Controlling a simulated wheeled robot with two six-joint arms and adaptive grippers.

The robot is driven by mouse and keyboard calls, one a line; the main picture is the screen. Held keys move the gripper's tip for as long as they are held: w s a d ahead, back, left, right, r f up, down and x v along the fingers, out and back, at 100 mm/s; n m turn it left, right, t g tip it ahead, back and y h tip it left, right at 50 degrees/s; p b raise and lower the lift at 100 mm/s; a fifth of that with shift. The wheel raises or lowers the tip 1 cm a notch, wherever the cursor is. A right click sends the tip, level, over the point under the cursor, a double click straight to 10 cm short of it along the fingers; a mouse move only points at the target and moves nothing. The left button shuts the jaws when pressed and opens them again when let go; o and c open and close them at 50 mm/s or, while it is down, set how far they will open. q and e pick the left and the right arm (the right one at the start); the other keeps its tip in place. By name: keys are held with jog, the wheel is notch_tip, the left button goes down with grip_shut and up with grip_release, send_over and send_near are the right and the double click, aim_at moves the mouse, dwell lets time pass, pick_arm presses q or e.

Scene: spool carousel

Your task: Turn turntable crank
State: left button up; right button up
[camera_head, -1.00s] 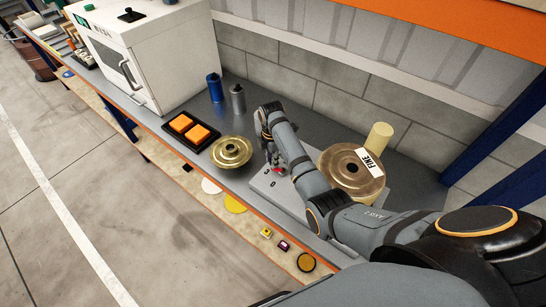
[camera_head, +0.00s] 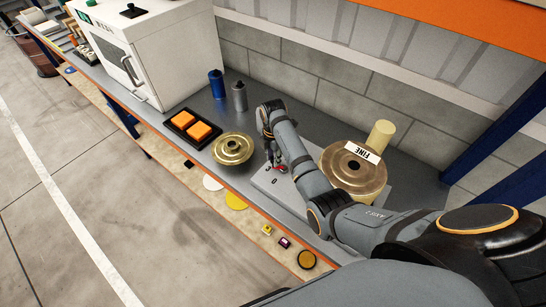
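A brass-coloured spool (camera_head: 341,176) with a white label reading FINE (camera_head: 363,152) sits at the right on a light grey base plate (camera_head: 268,189). A small red part (camera_head: 280,169), which looks like the crank handle, shows at the left of the plate. My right gripper (camera_head: 274,160) points down at the red part, left of the spool. Its fingers are small and partly hidden by my own arm, so I cannot tell whether they are closed on it. My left gripper is not in view.
Left of the plate lie a loose brass spool (camera_head: 233,148) and a black tray (camera_head: 179,119) with orange blocks. A blue bottle (camera_head: 217,84) and a grey bottle (camera_head: 239,96) stand behind. A cream cylinder (camera_head: 381,135) stands behind the labelled spool. A white machine (camera_head: 165,50) is at the back left.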

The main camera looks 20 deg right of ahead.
jog(key=o, duration=0.3)
jog(key=shift+s, duration=0.15)
notch_tip(320, 180, up, 8)
jog(key=shift+f, duration=0.2)
